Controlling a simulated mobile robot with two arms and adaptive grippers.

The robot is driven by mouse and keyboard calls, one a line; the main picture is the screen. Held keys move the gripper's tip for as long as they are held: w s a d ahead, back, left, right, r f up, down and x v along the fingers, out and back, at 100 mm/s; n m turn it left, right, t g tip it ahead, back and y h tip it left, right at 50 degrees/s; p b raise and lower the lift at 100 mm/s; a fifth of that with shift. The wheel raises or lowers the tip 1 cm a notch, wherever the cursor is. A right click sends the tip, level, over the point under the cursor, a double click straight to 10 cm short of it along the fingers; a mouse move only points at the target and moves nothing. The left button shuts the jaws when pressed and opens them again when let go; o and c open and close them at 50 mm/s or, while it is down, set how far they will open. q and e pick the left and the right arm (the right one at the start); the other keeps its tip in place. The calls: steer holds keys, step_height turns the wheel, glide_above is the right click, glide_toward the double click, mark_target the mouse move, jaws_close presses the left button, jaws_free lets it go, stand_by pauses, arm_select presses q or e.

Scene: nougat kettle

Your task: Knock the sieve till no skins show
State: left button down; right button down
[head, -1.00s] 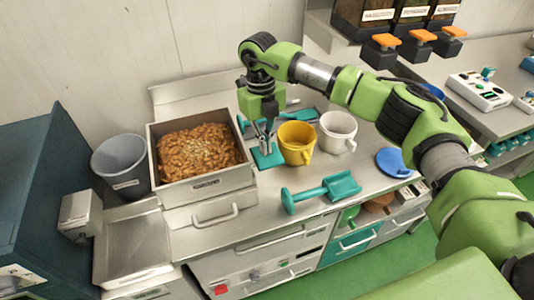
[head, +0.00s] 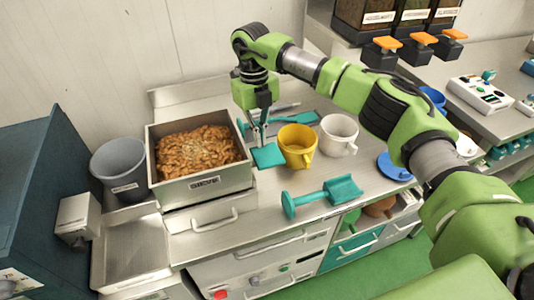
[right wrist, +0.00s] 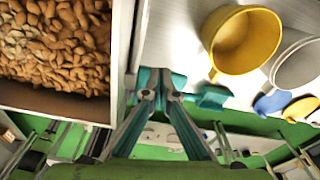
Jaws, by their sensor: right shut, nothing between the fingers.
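The sieve (head: 234,180) is a square metal-walled box at the left of the counter, full of brown nuts (head: 185,158). Some pale flecks, perhaps skins, show among the nuts near the middle. It also shows in the right wrist view at the upper left, its wall (right wrist: 60,103) beside the gripper. My right gripper (head: 261,142) points down just right of the sieve, apart from its wall, above a teal flat tool (head: 268,155). Its fingers, in the right wrist view (right wrist: 158,78), are shut and empty. My left gripper is not in view.
A yellow jug (head: 297,146) and a white jug (head: 338,134) stand right of the gripper. A teal scoop (head: 322,195) lies in front, near the counter edge. A grey bucket (head: 120,165) stands left of the sieve. A blue disc (head: 393,167) lies at the right.

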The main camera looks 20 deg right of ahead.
step_height(320, 180, up, 11)
steer(key=w, duration=0.1)
steer(key=shift+a+r, duration=0.15)
stand_by(2.6)
